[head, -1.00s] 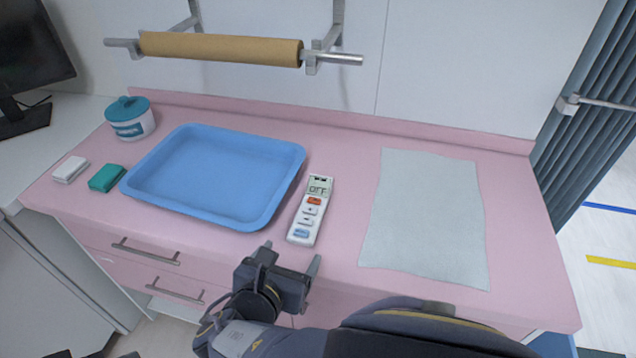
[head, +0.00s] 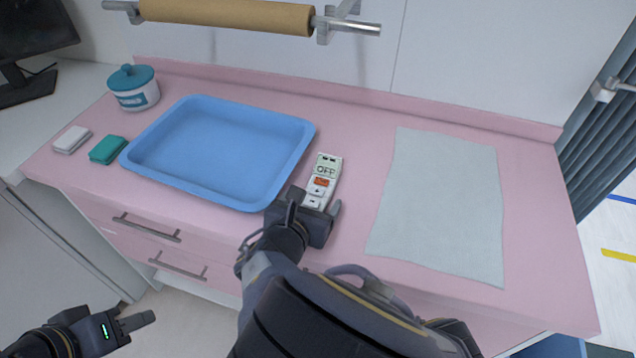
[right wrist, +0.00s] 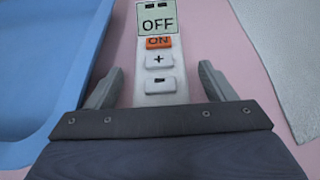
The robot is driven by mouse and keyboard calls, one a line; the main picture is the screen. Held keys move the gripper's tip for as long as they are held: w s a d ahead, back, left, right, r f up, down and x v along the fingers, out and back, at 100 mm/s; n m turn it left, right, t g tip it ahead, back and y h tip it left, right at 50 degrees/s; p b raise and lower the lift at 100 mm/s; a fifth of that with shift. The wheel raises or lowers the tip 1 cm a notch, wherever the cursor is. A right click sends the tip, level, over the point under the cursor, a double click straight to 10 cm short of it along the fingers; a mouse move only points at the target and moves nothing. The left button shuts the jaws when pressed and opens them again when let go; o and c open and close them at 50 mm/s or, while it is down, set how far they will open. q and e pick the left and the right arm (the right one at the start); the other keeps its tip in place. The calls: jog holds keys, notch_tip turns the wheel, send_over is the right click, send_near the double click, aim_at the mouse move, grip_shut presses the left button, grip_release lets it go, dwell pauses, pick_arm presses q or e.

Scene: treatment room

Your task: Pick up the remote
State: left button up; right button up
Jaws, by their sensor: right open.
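The remote (head: 325,170) is white, with a display reading OFF and an orange button. It lies on the pink counter to the right of the blue tray. My right gripper (head: 315,202) is open over the remote's near end and hides that end in the head view. In the right wrist view, the remote (right wrist: 158,45) runs between the two spread fingers of the right gripper (right wrist: 163,78), with a gap on each side. My left gripper (head: 132,325) is low at the bottom left, away from the counter; its jaw opening is unclear.
The blue tray (head: 215,192) is close to the left of the right gripper. A grey-white sheet (head: 440,205) lies to the right, with bare pink counter (head: 360,180) between. A teal-lidded jar (head: 134,90), a white block (head: 72,139) and a teal block (head: 108,149) stand at the left.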

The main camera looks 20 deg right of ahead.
jog(key=shift+c, duration=0.5)
jog(key=c, duration=1.1)
jog(key=shift+o, duration=0.2)
jog(key=shift+r, duration=0.1)
